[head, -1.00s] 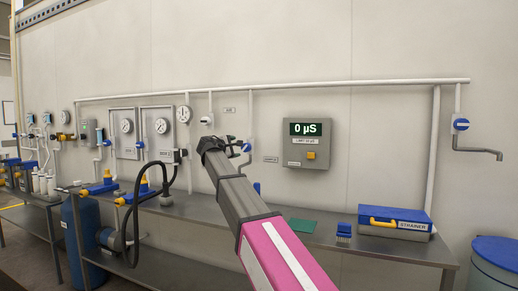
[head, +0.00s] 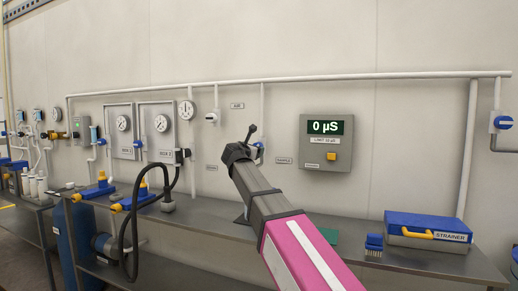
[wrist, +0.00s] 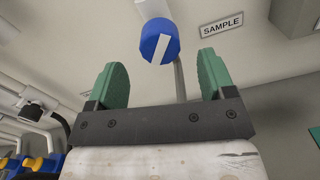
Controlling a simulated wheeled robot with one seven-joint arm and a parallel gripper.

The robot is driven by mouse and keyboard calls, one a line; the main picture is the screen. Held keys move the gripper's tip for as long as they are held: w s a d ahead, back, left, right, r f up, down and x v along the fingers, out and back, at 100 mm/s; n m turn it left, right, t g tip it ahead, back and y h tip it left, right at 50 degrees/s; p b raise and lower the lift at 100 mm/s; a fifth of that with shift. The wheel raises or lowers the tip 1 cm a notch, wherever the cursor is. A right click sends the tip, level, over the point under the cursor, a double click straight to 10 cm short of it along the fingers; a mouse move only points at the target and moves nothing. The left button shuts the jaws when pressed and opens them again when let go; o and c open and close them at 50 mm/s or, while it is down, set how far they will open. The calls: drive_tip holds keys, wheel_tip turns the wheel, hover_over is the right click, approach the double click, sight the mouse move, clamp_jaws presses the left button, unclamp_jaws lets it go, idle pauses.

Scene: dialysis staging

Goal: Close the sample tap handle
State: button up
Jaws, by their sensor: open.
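The sample tap handle shows in the wrist view as a round blue knob (wrist: 160,42) with a white bar across its face, tilted slightly from upright. A label reading SAMPLE (wrist: 222,24) is to its right.
A grey meter box (head: 327,143) reading 0 µS hangs right of the tap. A steel bench (head: 300,230) runs below, with a blue strainer case (head: 428,222) and a blue brush (head: 374,241). Pipes, gauges and a black hose (head: 124,225) stand to the left.

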drive_tip(key=x, duration=0.6)
drive_tip(key=shift+w, duration=0.35)
drive_tip(key=c, duration=0.9)
